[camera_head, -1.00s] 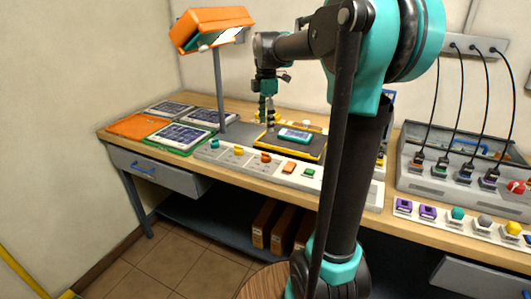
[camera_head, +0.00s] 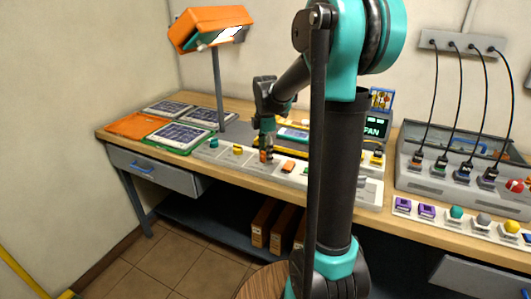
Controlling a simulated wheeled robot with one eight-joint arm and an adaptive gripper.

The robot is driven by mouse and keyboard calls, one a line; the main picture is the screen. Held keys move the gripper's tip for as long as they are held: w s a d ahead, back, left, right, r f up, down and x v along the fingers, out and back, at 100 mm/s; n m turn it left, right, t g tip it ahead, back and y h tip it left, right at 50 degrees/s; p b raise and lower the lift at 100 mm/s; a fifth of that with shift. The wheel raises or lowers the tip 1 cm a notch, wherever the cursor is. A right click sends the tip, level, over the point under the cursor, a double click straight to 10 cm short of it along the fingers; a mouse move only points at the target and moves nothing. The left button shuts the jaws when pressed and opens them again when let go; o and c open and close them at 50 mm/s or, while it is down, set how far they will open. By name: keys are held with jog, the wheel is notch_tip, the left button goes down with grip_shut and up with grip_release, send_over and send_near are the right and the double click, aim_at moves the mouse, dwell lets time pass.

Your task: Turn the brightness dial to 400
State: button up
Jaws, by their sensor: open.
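A pale control strip (camera_head: 225,152) runs along the front of the bench. It carries a teal knob (camera_head: 213,143), a yellow knob (camera_head: 238,149) and an orange knob (camera_head: 264,157). Their labels are too small to read, so I cannot tell which is the brightness dial. My gripper (camera_head: 267,152) points down with its open fingers at the orange knob and partly hides it. I cannot tell whether the fingers touch it.
An orange lamp (camera_head: 212,28) stands on a post behind the strip. Solar panels (camera_head: 183,137) lie at the left. A screen (camera_head: 376,127) reading "FAN" and a grey charging box (camera_head: 440,182) with cables are at the right. My arm hides part of the strip.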

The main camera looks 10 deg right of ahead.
jog(key=c, duration=1.2)
jog(key=shift+o, duration=0.2)
